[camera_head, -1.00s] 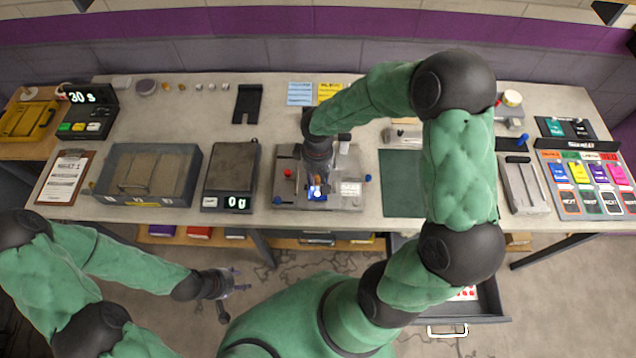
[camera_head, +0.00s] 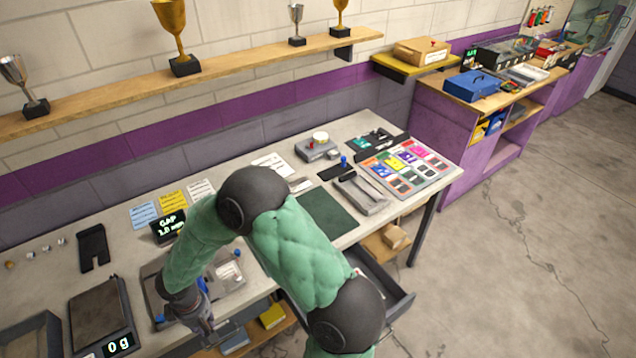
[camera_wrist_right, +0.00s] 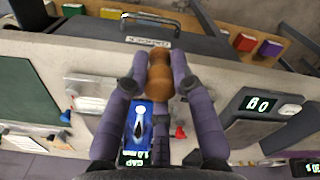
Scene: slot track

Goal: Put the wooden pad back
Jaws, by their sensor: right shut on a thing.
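The wooden pad (camera_wrist_right: 159,75) is a small rounded brown piece in the right wrist view. It sits between the fingers of my right gripper (camera_wrist_right: 158,64), which is shut on it. In the head view my right gripper (camera_head: 204,326) is at the front edge of the grey fixture (camera_head: 228,273); the pad cannot be made out there. A small lit screen in the right wrist view (camera_wrist_right: 138,135) reads a gap of 1.0 mm. The gap display (camera_head: 171,224) at the back of the table reads the same. My left gripper is out of view.
A scale (camera_head: 98,309) reading 0 g stands left of the fixture. A black forked stand (camera_head: 93,248) is behind it. A green mat (camera_head: 326,215) lies right of my arm. An open drawer (camera_head: 392,298) juts out below the table front. Coloured cards (camera_head: 402,166) lie far right.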

